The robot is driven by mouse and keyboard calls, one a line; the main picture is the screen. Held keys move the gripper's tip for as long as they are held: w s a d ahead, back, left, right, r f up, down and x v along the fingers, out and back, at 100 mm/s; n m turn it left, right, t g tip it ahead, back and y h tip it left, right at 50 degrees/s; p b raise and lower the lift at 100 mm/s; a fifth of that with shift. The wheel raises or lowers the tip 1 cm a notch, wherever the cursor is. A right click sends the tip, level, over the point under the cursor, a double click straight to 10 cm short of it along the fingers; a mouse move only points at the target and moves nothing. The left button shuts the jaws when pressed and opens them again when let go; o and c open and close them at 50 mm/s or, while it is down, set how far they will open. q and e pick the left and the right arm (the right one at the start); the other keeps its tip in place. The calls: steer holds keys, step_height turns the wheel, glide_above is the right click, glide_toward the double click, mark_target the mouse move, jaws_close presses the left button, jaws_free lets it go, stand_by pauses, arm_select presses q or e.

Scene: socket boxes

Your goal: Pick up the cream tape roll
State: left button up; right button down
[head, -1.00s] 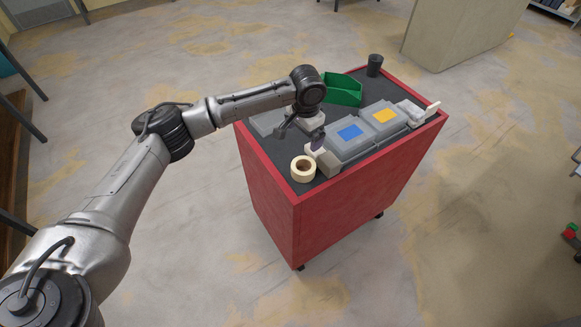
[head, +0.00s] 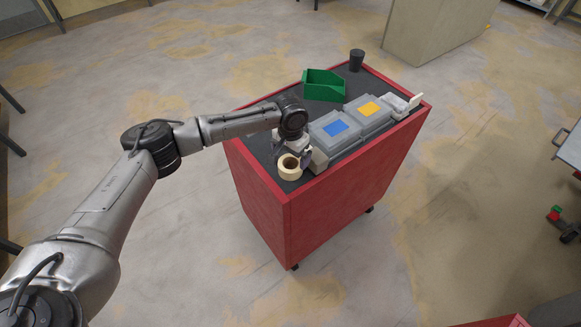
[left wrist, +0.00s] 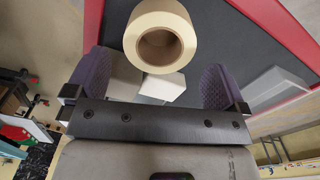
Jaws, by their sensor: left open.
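The cream tape roll (head: 288,174) lies near the front left corner of the red cart's dark top, its hole facing up. In the left wrist view the roll (left wrist: 160,17) is at the top centre, just past the fingertips and roughly centred between them. My left gripper (head: 292,155) is over the roll, with the wrist covering part of the view. In the left wrist view its two purple-padded fingers (left wrist: 158,80) stand wide apart with nothing gripped. How far the fingertips are above the roll is hard to tell. My right gripper is not in view.
Grey socket boxes with a blue label (head: 336,128) and a yellow label (head: 369,108) stand right of the roll, with a pale block (head: 318,160) close beside it. A green bin (head: 324,92) and a dark cup (head: 356,60) are farther back. The red cart rim (head: 262,178) borders the top.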

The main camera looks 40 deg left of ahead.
mark_target(290, 163)
arm_select(q)
steer(key=shift+s+f+b, duration=0.1)
steer(key=shift+f+b, duration=0.35)
steer(key=shift+f, duration=2.05)
steer(key=shift+c, duration=0.4)
steer(key=c, duration=0.7)
